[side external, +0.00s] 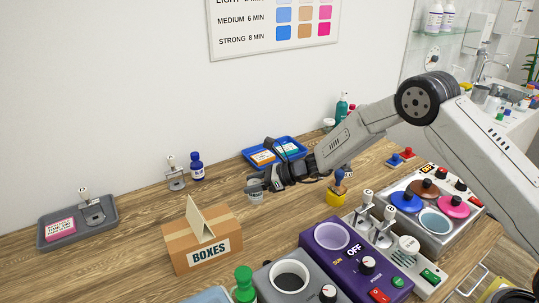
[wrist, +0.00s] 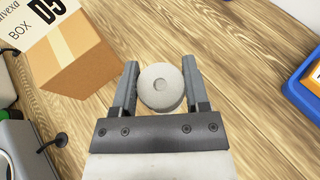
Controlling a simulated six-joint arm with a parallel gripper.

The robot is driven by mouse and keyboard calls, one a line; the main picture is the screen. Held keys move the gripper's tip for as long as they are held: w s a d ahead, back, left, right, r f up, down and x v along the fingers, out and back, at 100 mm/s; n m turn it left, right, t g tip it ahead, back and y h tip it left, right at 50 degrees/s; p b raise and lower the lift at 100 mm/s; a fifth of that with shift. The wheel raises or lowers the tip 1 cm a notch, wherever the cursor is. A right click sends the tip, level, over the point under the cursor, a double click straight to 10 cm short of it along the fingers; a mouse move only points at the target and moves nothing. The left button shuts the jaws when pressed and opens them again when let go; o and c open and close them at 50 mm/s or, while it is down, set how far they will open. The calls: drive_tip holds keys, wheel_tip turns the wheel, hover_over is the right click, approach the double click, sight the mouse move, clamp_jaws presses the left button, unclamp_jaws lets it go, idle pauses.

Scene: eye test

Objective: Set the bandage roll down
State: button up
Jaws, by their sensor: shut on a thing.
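The bandage roll (wrist: 160,88) is a pale grey-white round roll with a small dimple in its middle. In the wrist view it sits between the two fingers of my gripper (wrist: 160,90), which is shut on it. In the side view the roll (side external: 254,192) shows as a small pale thing at the tip of my gripper (side external: 262,184), over the wooden counter (side external: 140,205). My gripper reaches in from the right, nearly level. I cannot tell whether the roll touches the counter.
A cardboard box (side external: 202,248) with a raised flap stands left of my gripper. A blue tray (side external: 248,154) with small packets lies behind it. A yellow block with a blue knob (side external: 338,188) and a purple control unit (side external: 318,260) stand right and in front. Bare counter surrounds the roll.

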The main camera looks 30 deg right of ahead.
drive_tip(key=shift+f, duration=0.1)
drive_tip(key=shift+w+f, duration=0.15)
drive_tip(key=shift+f, duration=1.6)
drive_tip(key=shift+f, duration=0.1)
drive_tip(key=o, duration=1.2)
drive_tip(key=shift+o, duration=0.2)
drive_tip(key=v, duration=1.2)
